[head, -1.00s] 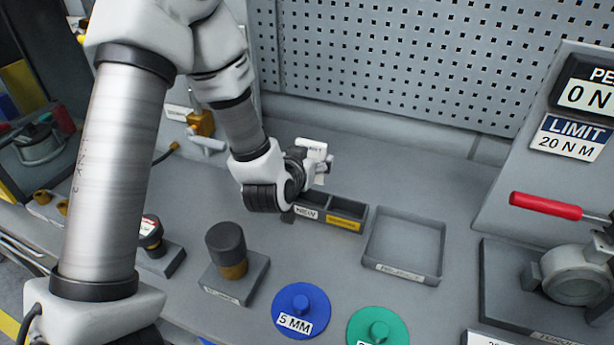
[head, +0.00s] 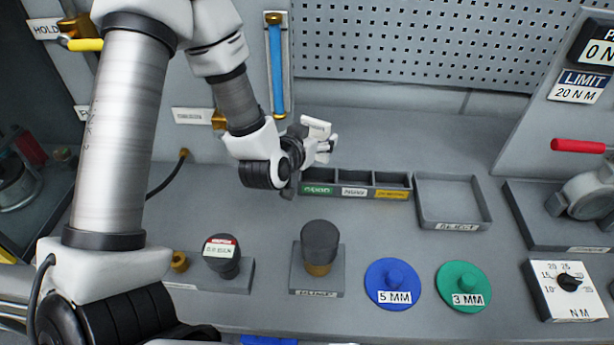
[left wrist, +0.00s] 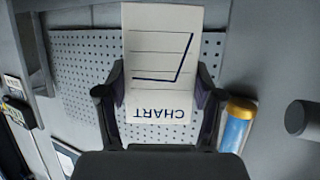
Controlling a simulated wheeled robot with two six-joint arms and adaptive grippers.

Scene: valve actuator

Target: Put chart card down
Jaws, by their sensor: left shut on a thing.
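My left gripper (head: 318,147) is shut on the chart card (left wrist: 160,60), a white card with dark lines and the word CHART. In the left wrist view the card stands between the two dark fingers, its lettering upside down near the palm. In the head view only small pale parts show at the gripper, and I cannot tell card from finger there. The gripper appears above the left end of a three-compartment bin (head: 356,192), before the pegboard. My right gripper is not in view.
A shallow grey REJECT tray (head: 487,213) lies right of the bin. In front stand a dark-knobbed block (head: 320,245), a stamp (head: 222,265), a blue 5 MM disc (head: 380,300) and a green 3 MM disc (head: 450,290). Bare bench shows between bin and discs.

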